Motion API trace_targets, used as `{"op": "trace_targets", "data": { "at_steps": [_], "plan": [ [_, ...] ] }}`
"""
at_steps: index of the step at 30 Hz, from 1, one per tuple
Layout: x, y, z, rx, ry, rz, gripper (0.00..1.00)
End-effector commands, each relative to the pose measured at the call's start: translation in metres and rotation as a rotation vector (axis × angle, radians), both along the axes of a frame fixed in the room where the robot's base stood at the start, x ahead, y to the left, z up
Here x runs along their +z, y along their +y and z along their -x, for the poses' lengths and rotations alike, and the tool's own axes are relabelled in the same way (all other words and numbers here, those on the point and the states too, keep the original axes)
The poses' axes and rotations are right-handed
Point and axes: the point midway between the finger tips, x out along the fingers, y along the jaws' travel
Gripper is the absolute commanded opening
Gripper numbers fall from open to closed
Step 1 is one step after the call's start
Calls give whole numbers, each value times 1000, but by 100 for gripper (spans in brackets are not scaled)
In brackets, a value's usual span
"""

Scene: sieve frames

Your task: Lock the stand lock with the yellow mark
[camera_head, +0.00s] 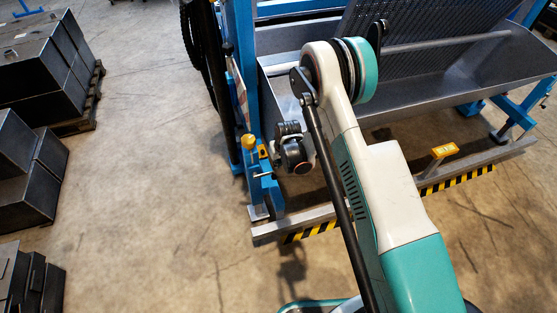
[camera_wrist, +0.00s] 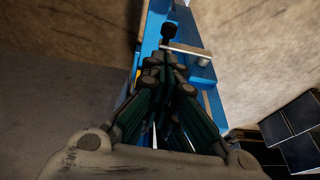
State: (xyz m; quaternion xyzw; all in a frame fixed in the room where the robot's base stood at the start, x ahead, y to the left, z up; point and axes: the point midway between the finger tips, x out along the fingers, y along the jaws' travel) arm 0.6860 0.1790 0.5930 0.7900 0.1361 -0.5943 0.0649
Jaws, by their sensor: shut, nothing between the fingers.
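The blue stand (camera_head: 265,190) has a lock with yellow parts (camera_head: 248,142) low on its left upright, just left of my wrist in the head view. A small metal pin sticks out beside it. In the wrist view the blue stand part (camera_wrist: 150,45) runs behind my fingers, with a black knob (camera_wrist: 169,31) and a pale metal bar (camera_wrist: 188,50) beyond the tips. A sliver of yellow shows at the left of the fingers. My gripper (camera_wrist: 165,72) is shut and empty, its tips over the blue part. The fingers hide much of the lock; contact cannot be told.
A grey metal trough (camera_head: 430,85) fills the upper right. A yellow pedal-like part (camera_head: 445,150) sits on the right of the striped base rail (camera_head: 330,212). Dark boxes (camera_head: 40,75) stand at the left. The floor between them and the stand is clear.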

Motion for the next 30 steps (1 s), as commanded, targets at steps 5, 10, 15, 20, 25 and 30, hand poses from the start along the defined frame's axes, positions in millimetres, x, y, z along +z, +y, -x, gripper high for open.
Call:
{"op": "trace_targets", "data": {
  "at_steps": [5, 10, 15, 20, 25, 30],
  "plan": [
    [-36, 5, -7, 1, 0, 0, 0],
    [-56, 9, -6, 1, 0, 0, 0],
    [-64, 10, -5, 1, 0, 0, 0],
    [-65, 11, -5, 1, 0, 0, 0],
    [-65, 11, -5, 1, 0, 0, 0],
    [-66, 10, -9, 0, 0, 0, 0]
  ]
}}
